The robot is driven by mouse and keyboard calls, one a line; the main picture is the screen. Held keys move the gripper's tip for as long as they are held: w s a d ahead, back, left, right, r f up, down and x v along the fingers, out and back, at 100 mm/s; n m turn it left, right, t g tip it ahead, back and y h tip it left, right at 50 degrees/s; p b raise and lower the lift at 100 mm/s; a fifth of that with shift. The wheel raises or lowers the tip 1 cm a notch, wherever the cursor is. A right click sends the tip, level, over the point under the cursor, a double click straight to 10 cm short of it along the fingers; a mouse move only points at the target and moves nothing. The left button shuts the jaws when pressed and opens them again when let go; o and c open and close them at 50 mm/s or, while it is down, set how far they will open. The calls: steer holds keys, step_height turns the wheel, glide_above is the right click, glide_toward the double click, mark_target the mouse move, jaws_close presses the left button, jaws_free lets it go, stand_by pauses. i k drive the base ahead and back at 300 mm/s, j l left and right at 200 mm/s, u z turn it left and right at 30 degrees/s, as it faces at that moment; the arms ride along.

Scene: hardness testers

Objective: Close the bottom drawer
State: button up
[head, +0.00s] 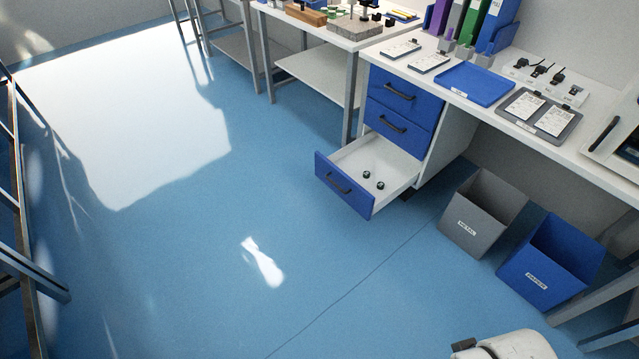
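The bottom drawer (345,185) of the desk's drawer unit is pulled well out. It has a blue front with a dark bar handle (339,184) and a white inside. Two small dark round items (373,178) lie in it. The middle drawer (396,127) and top drawer (393,85) above it look shut. A white rounded part at the bottom right, with a dark piece on its left, looks like part of my arm. It is well apart from the drawer, and my gripper's fingers cannot be made out.
A grey bin (480,215) and a blue bin (548,262) stand right of the drawer unit. The desk (425,80) holds a blue tray (473,84), binders and papers. A second table (320,72) stands at the back. The blue floor (230,300) before the drawer is clear.

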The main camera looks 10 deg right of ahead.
mark_target(386, 162)
steer(key=i+z, duration=0.15)
steer(key=i+j, duration=0.1)
steer(key=i, duration=0.4)
steer(key=i+j, duration=0.1)
steer(key=i, duration=0.35)
steer(key=i+j+z, duration=0.1)
steer(key=i, duration=0.4)
steer(key=i+j, duration=0.1)
steer(key=i, duration=0.4)
